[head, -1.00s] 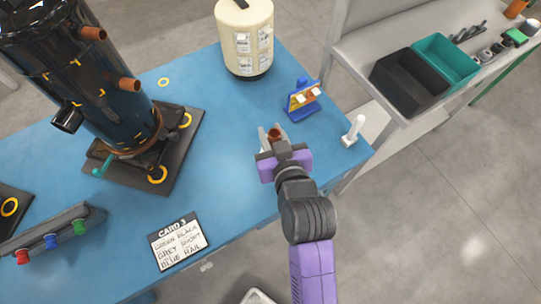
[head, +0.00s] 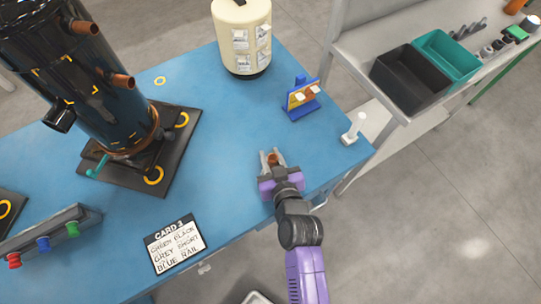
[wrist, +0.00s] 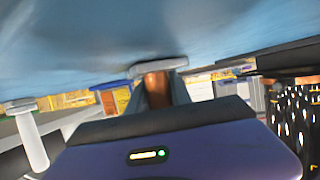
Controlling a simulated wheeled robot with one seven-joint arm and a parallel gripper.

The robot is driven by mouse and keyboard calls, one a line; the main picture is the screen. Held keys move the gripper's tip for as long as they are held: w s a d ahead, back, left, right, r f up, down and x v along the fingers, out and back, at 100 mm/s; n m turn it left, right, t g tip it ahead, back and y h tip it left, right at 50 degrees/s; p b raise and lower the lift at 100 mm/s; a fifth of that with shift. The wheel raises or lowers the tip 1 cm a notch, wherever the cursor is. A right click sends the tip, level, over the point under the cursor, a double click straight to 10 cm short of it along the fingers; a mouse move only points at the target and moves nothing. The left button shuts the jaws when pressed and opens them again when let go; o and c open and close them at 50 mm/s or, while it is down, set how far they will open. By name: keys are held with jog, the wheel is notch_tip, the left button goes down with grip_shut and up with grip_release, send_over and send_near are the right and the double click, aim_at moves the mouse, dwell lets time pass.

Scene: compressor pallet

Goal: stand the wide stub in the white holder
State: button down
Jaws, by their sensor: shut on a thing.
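My gripper (head: 272,160) is shut on a short copper stub, the wide stub (head: 272,161), near the table's front edge. The stub also shows between the fingers in the wrist view (wrist: 157,88). A pale flat piece sits at its far end there; I cannot tell whether it touches the table. The white holder (head: 354,128), a small upright post on a flat base, stands at the table's right corner, right of and beyond my gripper, apart from it. It also shows at the left in the wrist view (wrist: 32,138), where the table is at the top.
A blue rack (head: 301,112) with small white and copper pieces stands beyond my gripper. A cream cylinder (head: 242,38) stands at the back, a black compressor (head: 95,75) at the left. A card (head: 174,243) lies in front. The blue table (head: 225,130) is clear around my gripper.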

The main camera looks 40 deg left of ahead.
jog(key=shift+f, duration=0.1)
jog(key=c, duration=1.2)
grip_release()
jog(key=shift+o, duration=0.2)
jog(key=shift+d+r, duration=0.1)
jog(key=shift+r, duration=0.15)
jog(key=v, duration=1.1)
jog(key=shift+s+d+r, duration=0.1)
jog(key=shift+s+d, duration=0.2)
